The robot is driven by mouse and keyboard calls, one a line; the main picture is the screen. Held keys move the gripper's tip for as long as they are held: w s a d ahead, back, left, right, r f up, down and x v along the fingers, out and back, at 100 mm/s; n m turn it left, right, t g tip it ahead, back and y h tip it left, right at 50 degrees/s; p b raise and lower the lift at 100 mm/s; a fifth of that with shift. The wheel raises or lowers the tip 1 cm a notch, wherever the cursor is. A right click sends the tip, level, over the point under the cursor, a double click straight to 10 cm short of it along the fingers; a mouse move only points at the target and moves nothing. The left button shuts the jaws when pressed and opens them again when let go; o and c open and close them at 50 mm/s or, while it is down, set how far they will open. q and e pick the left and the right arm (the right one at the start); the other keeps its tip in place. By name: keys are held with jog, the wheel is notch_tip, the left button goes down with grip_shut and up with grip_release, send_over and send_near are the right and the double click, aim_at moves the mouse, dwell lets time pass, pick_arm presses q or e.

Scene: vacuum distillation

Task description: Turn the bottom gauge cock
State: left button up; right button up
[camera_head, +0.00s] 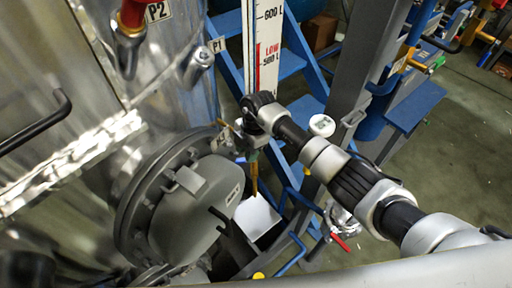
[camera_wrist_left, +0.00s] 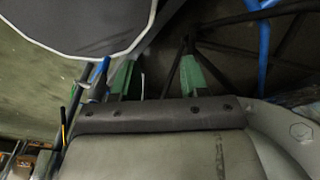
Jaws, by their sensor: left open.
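A brass-coloured piece (camera_head: 254,182), perhaps part of the bottom gauge cock, hangs just below that gripper. The cock itself is mostly hidden, and I cannot tell whether the gripper touches it or how its jaws stand. In the left wrist view my left gripper (camera_wrist_left: 160,60) has its green fingers apart, with nothing seen held between them.
The steel tank (camera_head: 185,95) fills the left, with a grey round hatch (camera_head: 200,205) close to the right gripper. A blue ladder (camera_head: 300,65) and a grey post (camera_head: 360,65) stand behind the arm. A red-handled valve (camera_head: 340,243) is low right. Open floor (camera_head: 455,130) lies right.

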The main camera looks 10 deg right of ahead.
jog(key=v, duration=0.2)
jog(key=b+v, duration=0.1)
jog(key=shift+s+a+r+b, duration=0.1)
jog(key=shift+a+r+b, duration=0.2)
jog(key=shift+r, duration=0.2)
jog(key=s+d+r+b, duration=0.2)
jog(key=s+d+r, duration=0.4)
jog(key=d, duration=0.3)
jog(key=shift+s+d+r, duration=0.3)
jog(key=shift+d+r, duration=0.1)
jog(key=shift+r, duration=0.05)
